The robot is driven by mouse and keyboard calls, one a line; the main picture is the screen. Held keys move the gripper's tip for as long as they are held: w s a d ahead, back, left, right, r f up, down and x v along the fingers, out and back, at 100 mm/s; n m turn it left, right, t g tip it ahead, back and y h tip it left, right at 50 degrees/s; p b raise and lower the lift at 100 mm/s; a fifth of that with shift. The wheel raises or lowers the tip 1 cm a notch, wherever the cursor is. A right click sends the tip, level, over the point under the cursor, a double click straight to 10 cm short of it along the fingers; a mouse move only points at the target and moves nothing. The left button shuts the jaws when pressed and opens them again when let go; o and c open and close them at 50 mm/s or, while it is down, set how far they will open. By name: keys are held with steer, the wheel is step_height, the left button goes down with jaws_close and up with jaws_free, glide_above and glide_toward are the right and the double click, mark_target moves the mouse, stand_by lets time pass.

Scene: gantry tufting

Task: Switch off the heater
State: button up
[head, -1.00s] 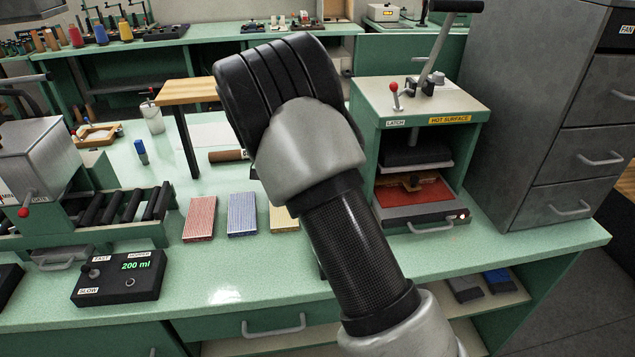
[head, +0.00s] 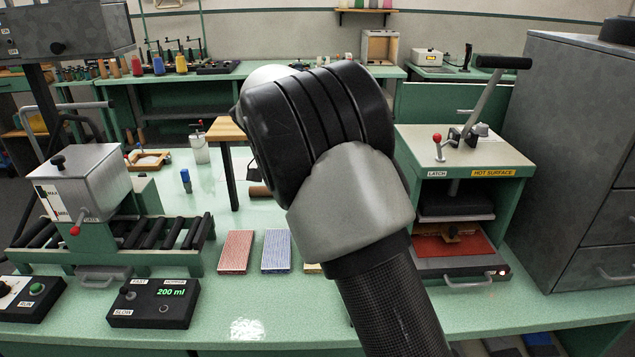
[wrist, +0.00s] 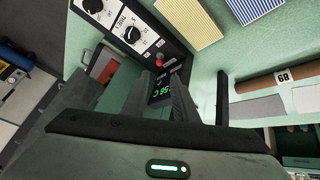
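The hot press (head: 410,155), labelled HOT SURFACE and LATCH, stands at the right of the bench in the head view. Its lever is raised and a red pad (head: 440,247) lies inside. A small light glows on its front drawer. In the wrist view a dark control box (wrist: 125,15) carries dials, a red knob or lamp (wrist: 160,62) and a green display (wrist: 160,92) with a reading in C. Which control switches the heater I cannot tell. My gripper (wrist: 161,84) is open and empty, with the display showing between its fingers. My arm hides the gripper in the head view.
A roller machine (head: 95,180) with a metal box stands left. A control box reading 200 ml (head: 150,305) sits at the front edge. Striped blocks (head: 236,252) lie mid-bench. A grey cabinet (head: 560,130) closes off the right.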

steer(key=v, duration=0.4)
steer(key=shift+d, duration=0.1)
steer(key=s+d+r+n+y+p, duration=0.55)
steer(key=s+d+r, duration=0.45)
steer(key=s+r, duration=0.3)
steer(key=s+d+r+n+t+y+p, duration=0.1)
steer(key=s+n+p, duration=0.4)
steer(key=s, duration=1.3)
steer(key=r+t, duration=0.1)
steer(key=t, duration=0.1)
steer(key=shift+d+r+t+p, duration=0.25)
steer(key=shift+d+t+p, duration=0.1)
steer(key=shift+t, duration=0.05)
steer(key=shift+n, duration=0.25)
